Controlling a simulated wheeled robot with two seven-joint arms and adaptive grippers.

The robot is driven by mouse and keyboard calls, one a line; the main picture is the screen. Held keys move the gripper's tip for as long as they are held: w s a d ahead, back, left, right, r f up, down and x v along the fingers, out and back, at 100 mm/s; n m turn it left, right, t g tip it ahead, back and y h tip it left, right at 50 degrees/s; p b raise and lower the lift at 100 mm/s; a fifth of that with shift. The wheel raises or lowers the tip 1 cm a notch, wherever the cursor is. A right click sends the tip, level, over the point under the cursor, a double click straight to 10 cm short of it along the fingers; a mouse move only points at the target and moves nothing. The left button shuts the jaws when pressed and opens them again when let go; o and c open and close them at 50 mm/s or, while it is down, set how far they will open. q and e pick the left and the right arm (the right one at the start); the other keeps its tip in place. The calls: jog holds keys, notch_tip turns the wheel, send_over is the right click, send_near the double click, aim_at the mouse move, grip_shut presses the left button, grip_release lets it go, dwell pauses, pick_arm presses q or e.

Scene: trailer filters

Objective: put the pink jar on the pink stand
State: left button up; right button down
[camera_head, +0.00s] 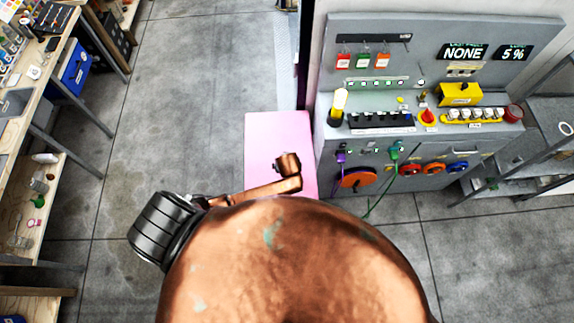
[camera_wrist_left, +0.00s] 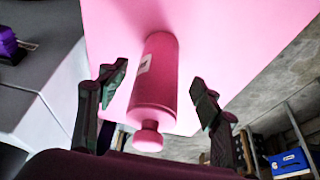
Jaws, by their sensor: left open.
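The pink stand (camera_head: 262,135) shows in the head view as a flat pink top left of the grey control panel; my copper-coloured arm covers its near part. In the left wrist view the stand (camera_wrist_left: 235,45) fills the upper middle. The pink jar (camera_wrist_left: 155,75), a cylinder with a narrow neck, round cap and small white label, shows against the stand's top, its cap toward the camera. Its base appears to be on the stand, though the contact is not clear. My left gripper (camera_wrist_left: 160,88) is open, a finger on each side of the jar, with visible gaps. The head view hides the jar.
The grey control panel (camera_head: 415,135) with switches, plugs and cables stands close right of the stand. A workbench (camera_head: 48,75) with a blue box (camera_head: 76,64) runs along the left. A metal shelf (camera_head: 535,160) is at the right. The floor between the bench and stand is clear.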

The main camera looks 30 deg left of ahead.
pick_arm(q)
jog(key=v, duration=0.8)
jog(key=shift+r, duration=0.1)
